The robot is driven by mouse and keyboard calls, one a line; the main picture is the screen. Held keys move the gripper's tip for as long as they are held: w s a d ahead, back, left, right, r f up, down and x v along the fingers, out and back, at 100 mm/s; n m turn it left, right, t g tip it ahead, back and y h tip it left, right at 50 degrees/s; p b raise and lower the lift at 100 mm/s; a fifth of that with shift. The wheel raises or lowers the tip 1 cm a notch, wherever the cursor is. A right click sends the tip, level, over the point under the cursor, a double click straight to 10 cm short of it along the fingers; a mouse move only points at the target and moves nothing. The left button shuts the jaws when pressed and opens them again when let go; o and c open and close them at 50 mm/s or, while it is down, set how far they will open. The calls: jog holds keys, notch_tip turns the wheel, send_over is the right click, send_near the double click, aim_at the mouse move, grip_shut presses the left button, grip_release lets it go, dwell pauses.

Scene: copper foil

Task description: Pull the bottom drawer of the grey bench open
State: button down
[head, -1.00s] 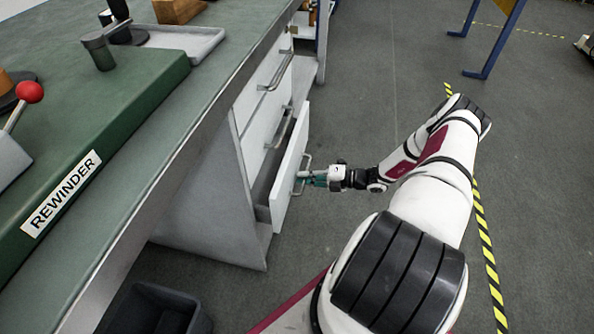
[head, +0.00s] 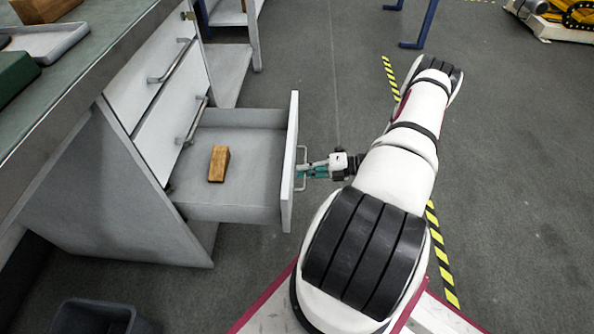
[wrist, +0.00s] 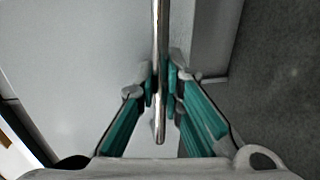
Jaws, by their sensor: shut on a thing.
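The bottom drawer (head: 240,140) of the grey bench stands well out from the cabinet in the head view, its inside showing. Its front panel (head: 290,165) carries a metal bar handle (head: 303,155). My gripper (head: 308,171) is at this handle on the outer side of the front. In the wrist view the handle (wrist: 160,40) runs upright between the green-padded fingers, and my gripper (wrist: 162,85) is shut on it. A wooden block (head: 218,164) lies on the drawer floor.
The two drawers above, the middle one (head: 172,128) and the top one (head: 150,70), are closed. A dark bin (head: 100,318) stands on the floor at the lower left. Yellow-black tape (head: 440,255) marks the floor right of my arm. Open floor lies beyond the drawer.

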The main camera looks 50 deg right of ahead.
jog(key=shift+s+d, duration=0.5)
jog(key=shift+s, duration=0.05)
jog(key=c, duration=2)
grip_release()
jog(key=shift+s, duration=0.1)
jog(key=v, duration=1.1)
jog(key=shift+s+d, duration=0.3)
jog(key=shift+s, duration=0.05)
